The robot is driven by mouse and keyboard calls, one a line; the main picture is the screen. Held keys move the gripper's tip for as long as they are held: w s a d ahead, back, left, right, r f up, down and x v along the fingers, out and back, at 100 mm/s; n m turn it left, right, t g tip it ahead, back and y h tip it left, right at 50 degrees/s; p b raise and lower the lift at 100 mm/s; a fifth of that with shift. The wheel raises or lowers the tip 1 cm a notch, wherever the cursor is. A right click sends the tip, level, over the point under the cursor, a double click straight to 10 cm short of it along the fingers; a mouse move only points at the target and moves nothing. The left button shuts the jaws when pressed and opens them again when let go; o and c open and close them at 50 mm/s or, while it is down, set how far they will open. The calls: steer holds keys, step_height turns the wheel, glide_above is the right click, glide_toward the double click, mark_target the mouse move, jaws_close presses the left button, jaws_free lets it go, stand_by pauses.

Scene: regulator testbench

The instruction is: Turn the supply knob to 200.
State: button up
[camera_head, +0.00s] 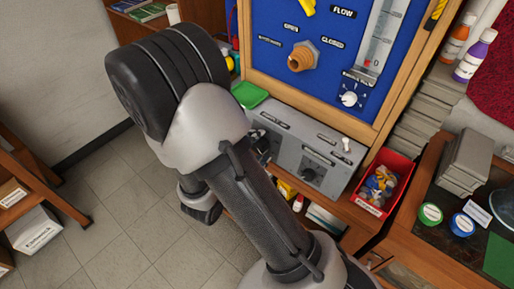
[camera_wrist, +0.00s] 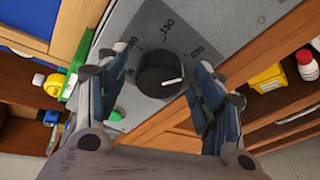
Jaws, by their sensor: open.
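In the wrist view a round black knob (camera_wrist: 155,68) with a white pointer line stands on a grey panel (camera_wrist: 205,20). The pointer line lies toward the right of the picture. In the head view the grey supply box (camera_head: 335,150) sits below the blue board. My arm hides most of its left end, and another dark knob (camera_head: 310,175) shows on its front.
The blue board (camera_head: 275,75) above carries an orange-brown valve fitting (camera_head: 302,57) and a white dial (camera_head: 350,97). A red bin (camera_head: 385,183) of small parts stands right of the box. A green item (camera_head: 250,94) lies at its left. Bottles (camera_wrist: 268,78) stand on a shelf.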

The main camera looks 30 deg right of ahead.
steer(key=v, duration=1.2)
stand_by(0.5)
